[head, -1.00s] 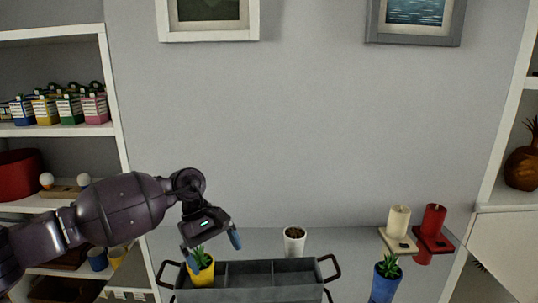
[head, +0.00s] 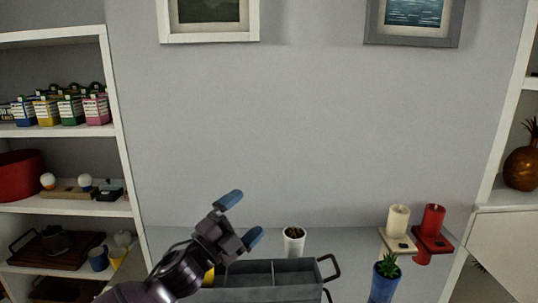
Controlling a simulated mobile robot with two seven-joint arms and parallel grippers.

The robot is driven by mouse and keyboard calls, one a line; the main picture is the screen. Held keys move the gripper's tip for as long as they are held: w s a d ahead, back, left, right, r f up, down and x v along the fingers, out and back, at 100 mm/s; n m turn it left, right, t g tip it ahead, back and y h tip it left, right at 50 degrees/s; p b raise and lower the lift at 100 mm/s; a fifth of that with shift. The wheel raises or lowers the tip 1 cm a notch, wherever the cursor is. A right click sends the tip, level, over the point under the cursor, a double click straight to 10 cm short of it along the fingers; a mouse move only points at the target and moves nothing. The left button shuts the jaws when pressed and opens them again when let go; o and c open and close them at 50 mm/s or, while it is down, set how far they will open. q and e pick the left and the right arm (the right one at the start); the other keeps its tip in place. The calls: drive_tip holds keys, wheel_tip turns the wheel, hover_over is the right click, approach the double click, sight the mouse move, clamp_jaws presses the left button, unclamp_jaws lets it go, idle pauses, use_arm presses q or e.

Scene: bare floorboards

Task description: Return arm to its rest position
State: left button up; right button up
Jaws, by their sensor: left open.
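My left arm comes in from the bottom left of the head view. My left gripper (head: 243,220) is open and empty, its blue-tipped fingers raised in front of the wall above the left part of the grey divided tray (head: 270,286). A small bit of a yellow pot (head: 209,277) shows behind the gripper at the tray's left end; its plant is hidden. My right gripper is not in view.
A white pot (head: 294,241) stands behind the tray. A blue pot with a plant (head: 384,280), a cream candle (head: 398,220) and a red candle (head: 433,220) are to the right. White shelves (head: 66,208) with goods stand at the left.

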use_arm(q)
drive_tip(key=s+a+f+n+t+y, duration=0.1)
drive_tip(key=s+a+f+n+y, duration=0.4)
drive_tip(key=f+n, duration=0.4)
drive_tip(key=s+a+f+n+y, duration=0.3)
drive_tip(key=a+f+n+y, duration=0.35)
drive_tip(key=f+n, duration=0.2)
drive_tip(key=s+a+f+n+g+y, duration=0.2)
drive_tip(key=s+a+f, duration=0.3)
drive_tip(key=s+f, duration=0.4)
drive_tip(key=s+a+f+n+g+y, duration=0.2)
drive_tip(key=s+a+f, duration=0.3)
drive_tip(key=s+f, duration=0.4)
drive_tip(key=s+n+g, duration=0.1)
drive_tip(key=s, duration=0.5)
drive_tip(key=shift+a+f+n, duration=0.3)
drive_tip(key=shift+n, duration=0.05)
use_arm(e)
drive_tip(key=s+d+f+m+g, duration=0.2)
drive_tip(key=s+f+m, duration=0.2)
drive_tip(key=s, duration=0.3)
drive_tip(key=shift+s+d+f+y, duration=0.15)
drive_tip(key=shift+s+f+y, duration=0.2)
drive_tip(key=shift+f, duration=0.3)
